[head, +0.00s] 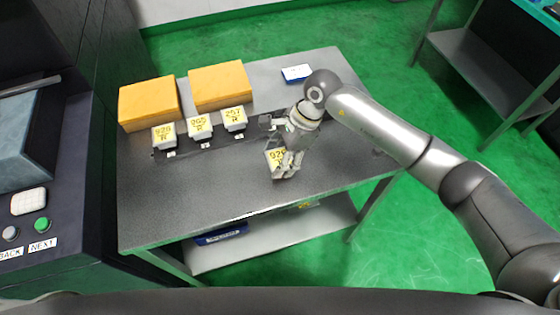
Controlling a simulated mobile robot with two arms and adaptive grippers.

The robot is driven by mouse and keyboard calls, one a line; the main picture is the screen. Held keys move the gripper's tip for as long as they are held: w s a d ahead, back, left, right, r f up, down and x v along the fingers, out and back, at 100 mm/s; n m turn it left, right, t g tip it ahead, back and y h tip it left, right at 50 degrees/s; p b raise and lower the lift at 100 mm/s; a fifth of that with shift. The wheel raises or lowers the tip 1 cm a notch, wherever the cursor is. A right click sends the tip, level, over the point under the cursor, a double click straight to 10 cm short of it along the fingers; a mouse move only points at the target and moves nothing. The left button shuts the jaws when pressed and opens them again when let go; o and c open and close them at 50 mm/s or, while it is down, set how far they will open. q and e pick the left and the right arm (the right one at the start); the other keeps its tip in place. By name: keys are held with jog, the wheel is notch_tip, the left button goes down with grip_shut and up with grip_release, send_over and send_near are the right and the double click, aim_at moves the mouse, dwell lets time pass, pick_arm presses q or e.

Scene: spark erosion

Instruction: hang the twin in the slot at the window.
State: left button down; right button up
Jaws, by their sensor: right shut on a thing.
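My right gripper (287,168) is shut on a white block with a yellow label (274,157), above or at the grey table top, right of the middle. The gripper partly covers the block. I cannot tell whether the block touches the table. Three similar white blocks with yellow labels sit in a row in a dark rack (192,150): a left one (163,137), a middle one (199,127) and a right one (234,118). Their small label characters are hard to read. The rack's right end, near my gripper, shows no block. My left gripper is not in view. No window can be made out.
Two orange-yellow boxes (148,103) (219,85) stand behind the rack. A small blue and white item (296,73) lies at the table's back. The table (200,205) is clear in front. A dark machine with buttons (40,225) stands at the left.

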jog(key=shift+r, duration=0.1)
jog(key=c, duration=0.5)
jog(key=shift+w, duration=0.1)
jog(key=shift+r+b, duration=0.4)
jog(key=shift+r, duration=0.1)
jog(key=s+r+b, duration=0.4)
jog(key=s+r, duration=0.8)
jog(key=s, duration=0.2)
jog(key=shift+a, duration=0.4)
